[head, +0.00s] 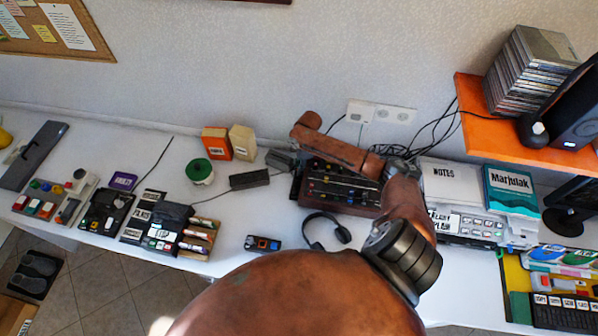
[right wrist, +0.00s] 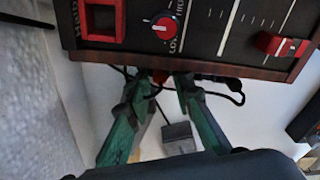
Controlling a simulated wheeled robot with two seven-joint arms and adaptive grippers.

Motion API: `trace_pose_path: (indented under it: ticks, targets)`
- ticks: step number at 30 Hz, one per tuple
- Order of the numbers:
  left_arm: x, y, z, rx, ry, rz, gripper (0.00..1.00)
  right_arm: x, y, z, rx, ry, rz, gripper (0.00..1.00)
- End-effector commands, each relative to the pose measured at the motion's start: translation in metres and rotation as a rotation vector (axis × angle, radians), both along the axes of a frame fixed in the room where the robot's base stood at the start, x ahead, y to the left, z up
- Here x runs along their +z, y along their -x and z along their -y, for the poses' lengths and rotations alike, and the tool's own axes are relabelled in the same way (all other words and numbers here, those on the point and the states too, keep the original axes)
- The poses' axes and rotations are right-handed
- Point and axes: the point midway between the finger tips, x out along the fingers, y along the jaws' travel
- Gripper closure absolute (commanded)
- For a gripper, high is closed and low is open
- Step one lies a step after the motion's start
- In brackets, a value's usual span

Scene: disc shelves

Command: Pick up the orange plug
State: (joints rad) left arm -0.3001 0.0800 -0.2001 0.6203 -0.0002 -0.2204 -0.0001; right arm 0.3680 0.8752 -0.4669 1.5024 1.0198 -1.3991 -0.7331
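A small orange-red piece (right wrist: 159,76), which looks like the orange plug, shows in the right wrist view just below the mixer's wooden edge. It is partly hidden there, and I cannot make it out in the head view. My right gripper (right wrist: 163,82) has green fingers that stand apart, with the orange piece between or just beyond their tips. I see no clear contact. In the head view my right arm reaches over the mixer (head: 336,194), and its fingers cannot be made out. My left gripper is not in view.
The mixer's panel fills the top of the right wrist view, close to the fingertips. Black cables and a grey box (right wrist: 178,137) lie past the fingers. Headphones (head: 328,232) lie in front of the mixer. A green-edged roll (head: 200,171) stands left on the white table.

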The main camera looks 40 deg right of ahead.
Motion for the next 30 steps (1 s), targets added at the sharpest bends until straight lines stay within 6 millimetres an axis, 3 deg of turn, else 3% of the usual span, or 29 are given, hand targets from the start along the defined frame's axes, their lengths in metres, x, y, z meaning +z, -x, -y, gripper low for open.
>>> trace_pose_path:
  ticks: [6, 15, 25, 30]
  targets:
    - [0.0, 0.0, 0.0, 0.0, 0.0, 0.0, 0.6, 0.0, 0.0, 0.0, 0.0, 0.0, 0.001, 0.79]
    - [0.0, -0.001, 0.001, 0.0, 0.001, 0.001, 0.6, 0.0, 0.0, 0.0, 0.0, 0.0, 0.001, 1.0]
    - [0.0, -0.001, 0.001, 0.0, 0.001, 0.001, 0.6, 0.001, -0.001, 0.0, 0.0, 0.0, 0.001, 1.0]
    - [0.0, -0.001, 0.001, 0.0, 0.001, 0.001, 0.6, 0.011, -0.001, 0.0, 0.0, 0.001, 0.002, 1.0]
